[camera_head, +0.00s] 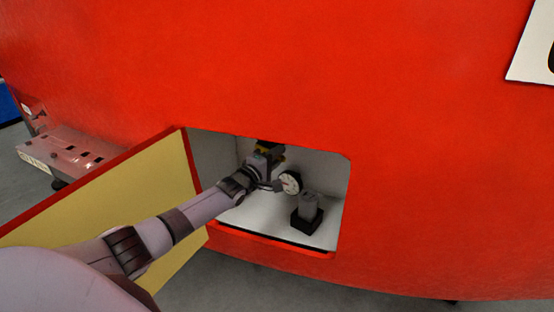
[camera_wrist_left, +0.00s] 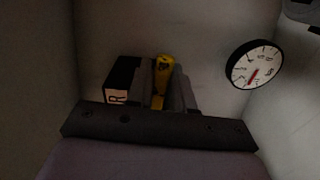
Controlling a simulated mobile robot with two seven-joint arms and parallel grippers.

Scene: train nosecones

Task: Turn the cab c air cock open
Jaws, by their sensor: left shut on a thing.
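The air cock's yellow handle (camera_wrist_left: 162,72) stands upright between the two fingers of my left gripper (camera_wrist_left: 152,88) in the left wrist view. My left gripper is shut on this handle. In the head view my left arm reaches from the left into an open compartment in the red nosecone, with the left gripper (camera_head: 266,163) at the upper back. Small yellow parts (camera_head: 264,146) show there beside the dark gripper. The cock's body is mostly hidden by the gripper. My right gripper is not in view.
A round white gauge (camera_head: 290,183) is just right of the gripper; it also shows in the left wrist view (camera_wrist_left: 254,64). A grey block on a black base (camera_head: 307,213) stands on the compartment floor. The open yellow-lined door (camera_head: 160,175) stands left of the opening.

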